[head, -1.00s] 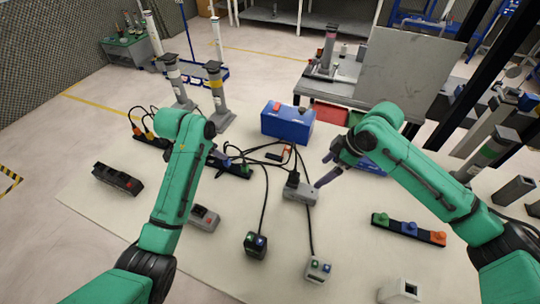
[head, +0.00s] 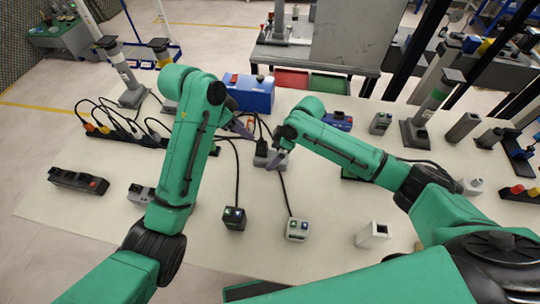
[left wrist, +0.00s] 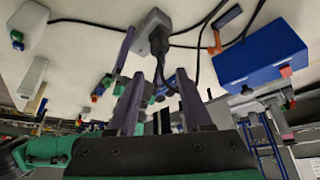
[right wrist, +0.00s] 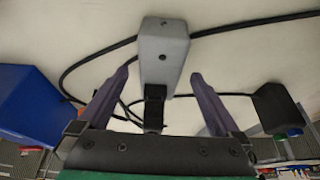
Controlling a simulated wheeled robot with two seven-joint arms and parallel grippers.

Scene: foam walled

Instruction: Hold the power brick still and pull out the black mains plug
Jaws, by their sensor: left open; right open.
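The grey power brick (head: 261,161) lies on the table near the middle in the head view, partly hidden by my right gripper. The black mains plug (head: 262,147) stands at its far end with a cable. My right gripper (head: 281,155) is open over the brick. In the right wrist view the brick (right wrist: 164,55) and black plug (right wrist: 155,105) show between the spread fingers. My left gripper (head: 242,128) is open, just left of the plug. In the left wrist view the plug (left wrist: 158,42) lies beyond its fingertips (left wrist: 160,73). I cannot tell whether any finger touches.
A blue box (head: 250,92) stands behind the brick. Two small socket boxes, one dark (head: 234,218) and one grey (head: 297,229), lie in front on cables. A power strip (head: 78,180) is at left, a white open holder (head: 372,235) at right front. Black cables cross around the brick.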

